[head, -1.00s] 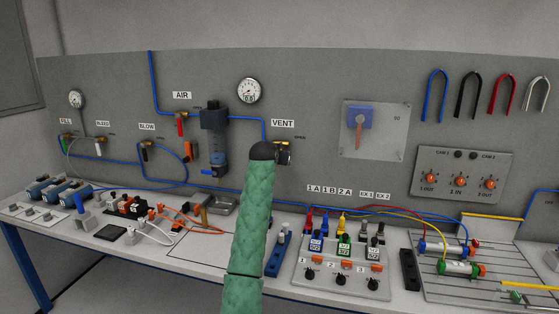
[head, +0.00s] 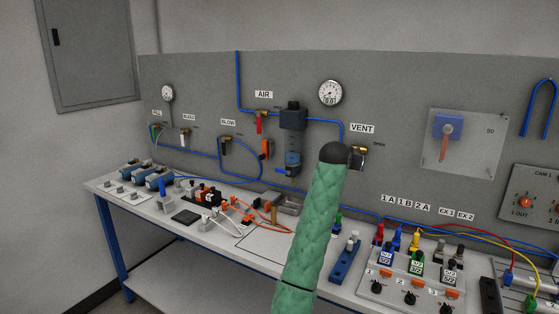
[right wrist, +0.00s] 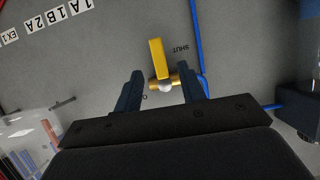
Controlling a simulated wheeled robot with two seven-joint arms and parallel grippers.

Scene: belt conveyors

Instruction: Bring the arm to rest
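My right arm in a green padded sleeve (head: 318,225) reaches up to the wall panel at the VENT label (head: 362,129). Its dark end (head: 333,153) hides most of the gripper in the head view. In the right wrist view, my right gripper (right wrist: 160,73) is open, with its two dark fingers on either side of a brass valve (right wrist: 163,85). The valve's yellow lever (right wrist: 157,58) points up in that view, near the printed SHUT mark. I cannot tell whether the fingers touch the valve. My left gripper is not in view.
The bench (head: 160,212) below holds several fittings, a metal tray (head: 287,205) and a block of coloured valves (head: 400,285). Blue tubing (head: 238,85), a filter unit (head: 292,140) and a gauge (head: 330,92) are on the panel. A grey cabinet (head: 93,55) is at left.

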